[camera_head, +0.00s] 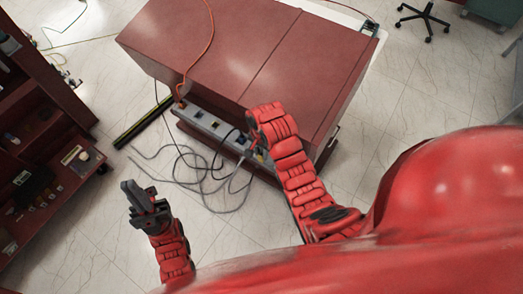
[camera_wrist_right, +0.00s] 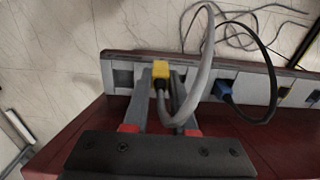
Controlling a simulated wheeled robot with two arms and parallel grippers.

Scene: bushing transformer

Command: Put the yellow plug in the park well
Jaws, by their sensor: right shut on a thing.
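The yellow plug (camera_wrist_right: 161,72) is between the fingertips of my right gripper (camera_wrist_right: 160,82), which is shut on it. The plug is at the pale socket strip (camera_wrist_right: 196,80) on the red cabinet's edge; I cannot tell how deep it sits. A thick grey cable (camera_wrist_right: 205,70) loops from it. In the head view the right arm's red wrist mostly hides this gripper. My left gripper (camera_head: 138,195) is over the floor, away from the strip; whether its jaws are open is unclear. I cannot tell which strip opening is the park well.
A blue plug (camera_wrist_right: 223,90) with a black cable is in the strip to the right of the yellow one. Loose cables (camera_head: 205,180) lie on the floor. The red cabinet (camera_head: 250,60) carries an orange cable. A shelf unit (camera_head: 40,140) stands at left.

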